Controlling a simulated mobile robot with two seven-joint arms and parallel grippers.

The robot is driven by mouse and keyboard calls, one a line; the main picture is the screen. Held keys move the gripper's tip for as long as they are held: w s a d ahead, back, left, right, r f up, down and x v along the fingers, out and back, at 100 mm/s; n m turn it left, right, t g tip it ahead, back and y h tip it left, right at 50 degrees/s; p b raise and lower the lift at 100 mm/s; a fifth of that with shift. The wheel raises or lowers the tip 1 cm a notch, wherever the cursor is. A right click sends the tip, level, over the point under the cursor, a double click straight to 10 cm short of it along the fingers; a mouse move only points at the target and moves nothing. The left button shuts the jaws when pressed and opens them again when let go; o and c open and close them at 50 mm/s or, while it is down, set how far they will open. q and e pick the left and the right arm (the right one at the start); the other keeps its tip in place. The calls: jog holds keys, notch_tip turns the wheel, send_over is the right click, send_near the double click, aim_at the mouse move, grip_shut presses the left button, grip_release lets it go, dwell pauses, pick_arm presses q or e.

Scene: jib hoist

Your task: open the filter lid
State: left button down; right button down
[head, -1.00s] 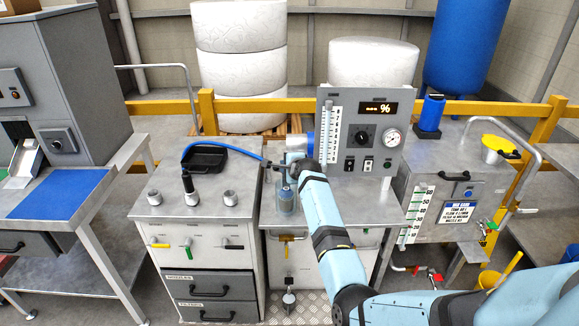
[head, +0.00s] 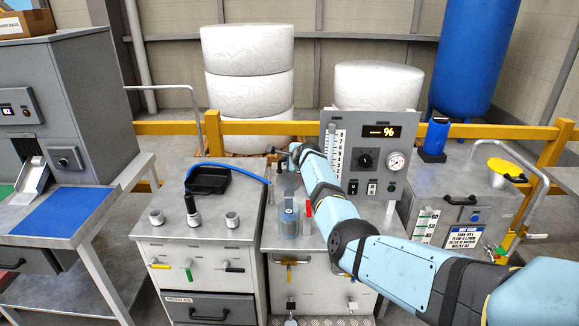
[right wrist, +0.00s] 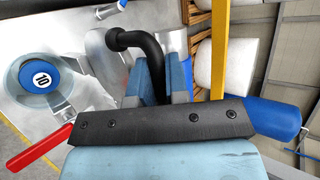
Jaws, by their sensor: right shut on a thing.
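The filter housing (head: 289,228), a clear bluish cylinder, stands on the middle bench. Its top is open in the right wrist view, where a blue cartridge top marked 10 (right wrist: 40,77) sits inside a grey ring. My right gripper (head: 296,150) is raised above and behind the housing. In the right wrist view my right gripper (right wrist: 157,80) is shut on the black bent handle (right wrist: 135,40), which I take for the lid's handle. A grey piece (head: 287,184), apparently the lid, stands tilted up behind the housing; the arm partly hides it. My left gripper is out of view.
A red lever (head: 308,208) sticks up right of the housing. The control panel (head: 384,135) stands close behind my right arm. A blue hose (head: 232,168) and black tray (head: 208,181) lie to the left. A yellow rail (head: 170,128) runs behind.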

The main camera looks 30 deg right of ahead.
jog(key=shift+w+d, duration=0.3)
jog(key=shift+w, duration=0.2)
jog(key=c, duration=1.1)
grip_release()
jog(key=shift+f, duration=0.1)
jog(key=shift+c, duration=0.2)
jog(key=v, duration=1.3)
jog(key=shift+s+r, duration=0.3)
